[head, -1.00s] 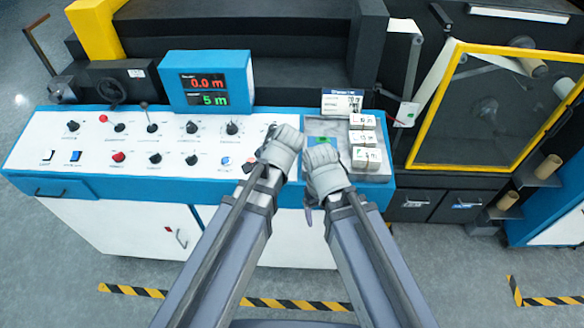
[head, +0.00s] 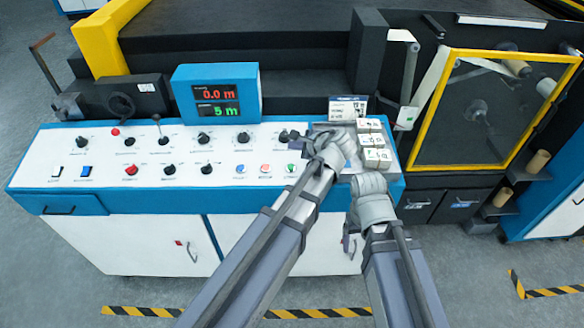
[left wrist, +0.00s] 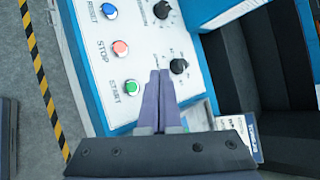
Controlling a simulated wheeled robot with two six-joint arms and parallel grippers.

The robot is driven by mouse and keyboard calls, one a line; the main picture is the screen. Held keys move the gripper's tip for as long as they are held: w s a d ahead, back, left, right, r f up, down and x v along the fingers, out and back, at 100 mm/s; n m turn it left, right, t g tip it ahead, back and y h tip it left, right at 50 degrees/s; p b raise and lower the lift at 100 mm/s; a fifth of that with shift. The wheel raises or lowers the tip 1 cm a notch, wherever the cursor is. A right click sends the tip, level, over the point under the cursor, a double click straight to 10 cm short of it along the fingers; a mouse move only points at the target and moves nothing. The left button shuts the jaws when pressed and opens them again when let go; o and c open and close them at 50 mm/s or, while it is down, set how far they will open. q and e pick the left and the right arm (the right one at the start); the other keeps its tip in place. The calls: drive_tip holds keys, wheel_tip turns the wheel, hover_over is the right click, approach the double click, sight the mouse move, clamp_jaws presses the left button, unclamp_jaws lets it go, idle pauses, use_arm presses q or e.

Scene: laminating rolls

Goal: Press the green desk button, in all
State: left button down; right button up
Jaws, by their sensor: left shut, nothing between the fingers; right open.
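The green button (head: 291,168), at the right end of a row with a blue and a red button, sits on the white control panel (head: 110,160). In the left wrist view the green button (left wrist: 131,87), marked START, shows just left of my shut fingers. My left gripper (left wrist: 160,73) is shut and empty, its tips beside the green button and near a black knob (left wrist: 178,66). In the head view my left wrist hides part of the panel's right end. My right gripper (head: 347,243) is open and empty, low in front of the cabinet.
A blue-framed display (head: 217,92) reads 0.0 m and 5 m. White labelled boxes (head: 373,142) stand in a grey tray at the panel's right end. Black knobs and red buttons fill the panel. A yellow-framed window (head: 480,110) is to the right.

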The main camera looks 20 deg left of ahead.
sight(291, 168)
use_arm(q)
drive_tip(key=shift+f, duration=0.15)
drive_tip(key=f+b, duration=0.2)
drive_tip(key=b, duration=0.1)
drive_tip(key=w+f+b, duration=0.1)
drive_tip(key=f+b, duration=0.1)
drive_tip(key=f, duration=0.1)
drive_tip(key=f+b, duration=0.3)
drive_tip(key=shift+w+a+f+b, duration=0.25)
drive_tip(key=shift+b, duration=0.1)
idle(1.6)
drive_tip(key=shift+f+b, duration=0.4)
